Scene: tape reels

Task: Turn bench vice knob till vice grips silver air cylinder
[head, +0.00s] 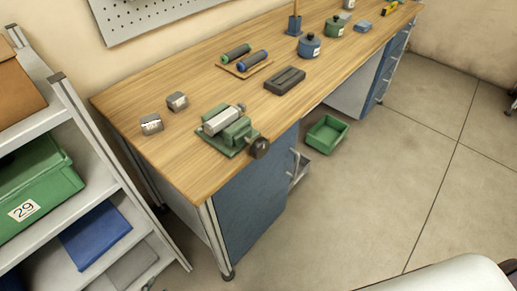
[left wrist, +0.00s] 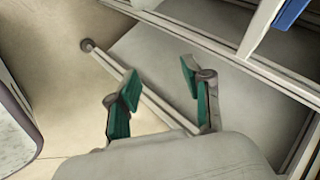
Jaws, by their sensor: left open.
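The green bench vice (head: 230,134) sits near the left front corner of the wooden workbench in the head view. The silver air cylinder (head: 223,119) lies on its side at the vice's jaws; I cannot tell whether the jaws touch it. The dark round knob (head: 259,147) sticks out from the vice at the bench's front edge. My left gripper (left wrist: 157,84) is open and empty in the left wrist view, with green finger pads, above the floor and away from the vice. My right gripper is in neither view.
A shelf rack (head: 97,130) stands at left. A green bin (head: 327,134) is below the bench.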

